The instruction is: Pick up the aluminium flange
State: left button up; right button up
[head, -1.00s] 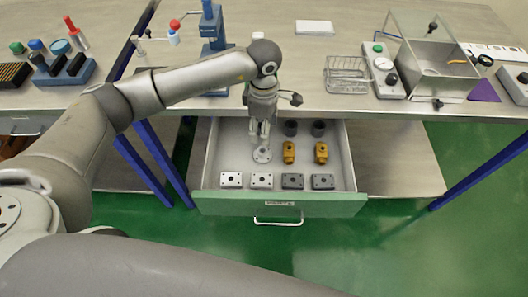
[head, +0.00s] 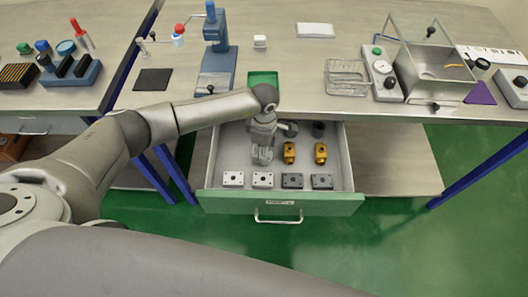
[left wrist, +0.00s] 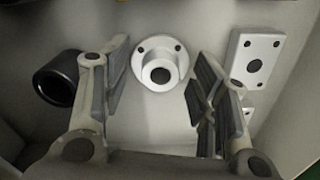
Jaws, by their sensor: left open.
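The aluminium flange (left wrist: 147,77) is a round silver disc with small bolt holes and a raised hub around a dark bore. In the left wrist view it lies on the drawer floor, at the upper middle, between the finger lines of my left gripper (left wrist: 160,68). The fingers are open, with a gap on both sides of the flange. In the head view my left gripper (head: 262,156) points down into the open drawer (head: 345,165) and hides the flange. My right gripper is not in view.
The drawer also holds silver plates (head: 233,179), dark plates (head: 322,181), yellow fittings (head: 321,153) and dark cylinders (head: 318,129). In the left wrist view, a dark cylinder (left wrist: 58,80) sits left of the fingers and a silver plate (left wrist: 257,58) right. The drawer walls are close.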

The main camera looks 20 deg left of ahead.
pick_arm(q)
jog(key=c, duration=1.1)
jog(key=shift+c, duration=0.2)
jog(key=shift+r, duration=0.15)
